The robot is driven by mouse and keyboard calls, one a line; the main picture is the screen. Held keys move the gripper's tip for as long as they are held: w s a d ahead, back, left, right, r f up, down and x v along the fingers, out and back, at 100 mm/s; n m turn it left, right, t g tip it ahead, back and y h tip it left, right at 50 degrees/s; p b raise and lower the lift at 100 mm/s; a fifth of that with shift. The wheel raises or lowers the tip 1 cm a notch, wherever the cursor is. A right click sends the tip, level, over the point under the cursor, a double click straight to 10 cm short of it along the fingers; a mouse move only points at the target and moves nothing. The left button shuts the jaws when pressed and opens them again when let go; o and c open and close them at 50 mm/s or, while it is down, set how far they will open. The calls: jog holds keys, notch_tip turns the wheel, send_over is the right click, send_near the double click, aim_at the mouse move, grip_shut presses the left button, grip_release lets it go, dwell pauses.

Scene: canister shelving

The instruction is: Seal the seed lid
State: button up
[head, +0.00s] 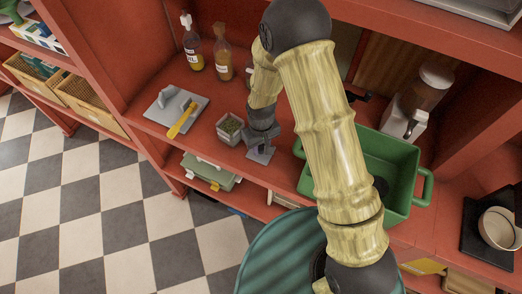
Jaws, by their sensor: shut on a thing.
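A small square canister (229,129) with green contents, seemingly the seeds, stands upright and uncovered on the red shelf in the head view. My gripper (260,147) is just to the right of the canister, low over the shelf, and points down. It is shut on a flat light-grey square piece that looks like the lid (261,156). The lid is beside the canister, not over its opening. I cannot tell whether the lid touches the shelf. My gripper hides part of the lid, and the fingertips are small and dark.
A grey board (163,101) with a yellow-handled tool (182,120) lies left of the canister. Two bottles (192,50) (223,58) stand behind. A green bin (397,154) stands right, partly behind my arm. Some bare shelf lies between the board and the canister.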

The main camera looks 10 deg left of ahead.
jog(key=shift+r, duration=0.1)
jog(key=shift+r+p, duration=1.45)
jog(key=shift+r, duration=0.5)
